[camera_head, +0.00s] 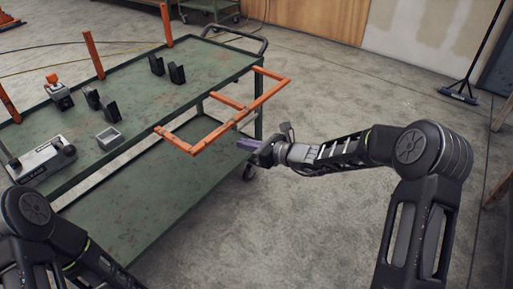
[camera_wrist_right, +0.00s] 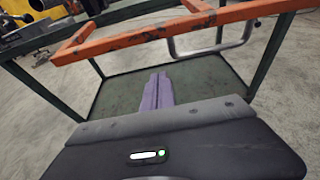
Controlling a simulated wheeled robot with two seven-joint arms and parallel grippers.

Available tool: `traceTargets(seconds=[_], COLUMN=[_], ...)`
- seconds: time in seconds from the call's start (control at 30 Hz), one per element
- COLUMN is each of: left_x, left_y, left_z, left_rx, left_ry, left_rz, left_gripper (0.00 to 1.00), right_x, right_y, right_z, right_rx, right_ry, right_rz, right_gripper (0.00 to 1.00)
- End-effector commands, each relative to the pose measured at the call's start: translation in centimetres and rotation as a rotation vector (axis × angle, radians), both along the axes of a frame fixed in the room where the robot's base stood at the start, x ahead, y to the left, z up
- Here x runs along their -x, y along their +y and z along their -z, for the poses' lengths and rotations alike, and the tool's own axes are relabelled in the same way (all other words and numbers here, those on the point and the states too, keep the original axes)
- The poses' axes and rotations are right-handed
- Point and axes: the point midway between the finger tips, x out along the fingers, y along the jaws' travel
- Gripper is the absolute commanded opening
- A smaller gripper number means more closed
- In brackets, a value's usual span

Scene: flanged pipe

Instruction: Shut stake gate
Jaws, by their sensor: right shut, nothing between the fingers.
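The stake gate (camera_head: 244,108), an orange bar frame, juts out from the near right side of the green cart (camera_head: 222,60), away from its top. In the right wrist view, an orange gate bar (camera_wrist_right: 150,36) crosses the upper part, with a bent grey metal handle (camera_wrist_right: 215,50) below it. My right gripper (camera_head: 245,143), with purple fingers, is just outside the gate, below its near right bar. Its fingers (camera_wrist_right: 160,82) are together and empty, and appear apart from the bar and handle. My left arm shows at the lower left, but its gripper is out of frame.
Upright orange stakes (camera_head: 94,55) line the cart's far side. Black support blocks (camera_head: 157,65), a small grey box (camera_head: 109,138) and a grey device (camera_head: 42,160) sit on the cart top. A lower shelf (camera_head: 165,205) lies beneath. The concrete floor right of the cart is open.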

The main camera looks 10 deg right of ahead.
Motion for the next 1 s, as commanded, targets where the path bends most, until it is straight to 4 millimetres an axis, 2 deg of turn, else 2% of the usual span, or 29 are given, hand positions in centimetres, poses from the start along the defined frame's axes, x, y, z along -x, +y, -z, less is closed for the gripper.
traceTargets(seconds=[0.13, 0.17, 0.23, 0.4, 0.83, 1.0], left_x=[0.0, 0.0, 0.0, 0.0, 0.0, 0.0], left_y=[0.0, 0.0, 0.0, 0.0, 0.0, 0.0], left_z=[0.5, 0.2, -0.1, -0.3, -0.3, -1.0], left_rx=[0.0, 0.0, 0.0, 0.0, 0.0, 0.0], left_ry=[0.0, 0.0, 0.0, 0.0, 0.0, 0.0], left_rz=[-0.001, -0.001, 0.0, 0.0, 0.0, 0.001], left_gripper=[0.52, 0.52, 0.52, 0.52, 0.52, 0.52], right_x=[-2.2, -2.3, -2.2, -2.1, -2.0, -2.0], right_y=[2.1, 1.9, 1.8, 1.8, 1.7, 1.7], right_z=[1.1, 0.2, -1.2, -2.8, -3.2, -3.5], right_rx=[-0.001, 0.0, 0.001, 0.0, 0.0, 0.005], right_ry=[0.0, -0.004, -0.005, 0.0, 0.0, 0.006], right_rz=[-0.003, -0.001, 0.0, 0.0, 0.0, -0.001], right_gripper=[0.0, 0.0, 0.0, 0.0, 0.0, 0.0])
